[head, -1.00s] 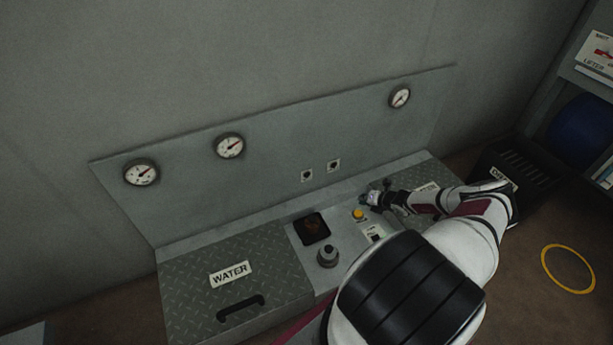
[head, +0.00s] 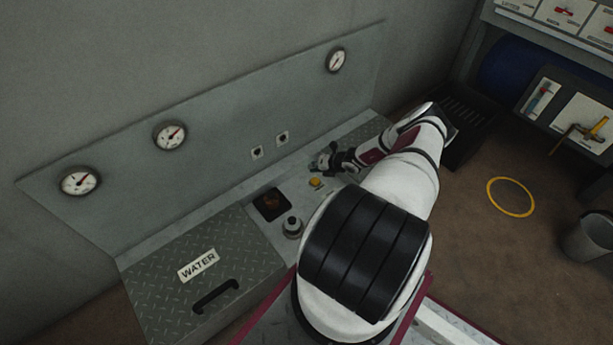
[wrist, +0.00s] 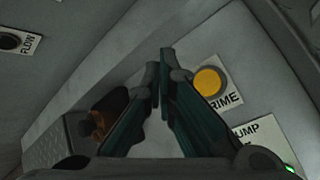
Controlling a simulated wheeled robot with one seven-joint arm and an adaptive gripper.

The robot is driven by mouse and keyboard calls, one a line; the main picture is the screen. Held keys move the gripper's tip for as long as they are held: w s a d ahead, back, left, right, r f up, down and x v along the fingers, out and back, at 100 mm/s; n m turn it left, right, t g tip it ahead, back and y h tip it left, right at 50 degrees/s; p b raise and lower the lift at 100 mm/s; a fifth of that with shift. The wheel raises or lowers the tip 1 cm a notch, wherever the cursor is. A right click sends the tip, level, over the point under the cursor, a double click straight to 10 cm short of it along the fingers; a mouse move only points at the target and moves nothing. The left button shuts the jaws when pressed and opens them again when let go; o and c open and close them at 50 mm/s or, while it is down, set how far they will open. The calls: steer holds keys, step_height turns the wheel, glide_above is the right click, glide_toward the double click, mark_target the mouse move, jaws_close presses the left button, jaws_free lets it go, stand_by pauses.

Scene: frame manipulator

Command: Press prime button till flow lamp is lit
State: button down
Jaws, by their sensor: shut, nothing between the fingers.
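The prime button (wrist: 210,81) is a round yellow button on a pale plate marked PRIME in the wrist view. It also shows in the head view (head: 315,183) on the console top. My gripper (wrist: 158,75) is shut and empty, its fingertips beside the button to the left in the wrist view. The fingers do not appear to cover the button face. Whether they touch anything is unclear. The flow lamp (wrist: 10,41) looks dark, beside a FLOW label at the upper left. In the head view my gripper (head: 318,165) is just behind the button.
A PUMP label (wrist: 250,135) is near a small green light (wrist: 289,168). A dark square display (head: 271,204) and a round knob (head: 292,227) are left of my arm. Dials (head: 170,136) line the upright panel. A yellow ring (head: 510,197) lies on the floor.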

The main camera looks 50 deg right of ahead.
mark_target(317, 180)
steer(key=r, duration=0.1)
steer(key=d+r, duration=0.1)
steer(key=d, duration=0.1)
steer(key=shift+s+r+h, duration=0.3)
steer(key=shift+r+h, duration=0.1)
steer(key=shift+f, duration=0.1)
step_height(317, 180, down, 9)
steer(key=b, duration=0.7)
steer(key=shift+b, duration=0.4)
stand_by(1.0)
steer(key=shift+f+b, duration=0.25)
steer(key=shift+b, duration=0.1)
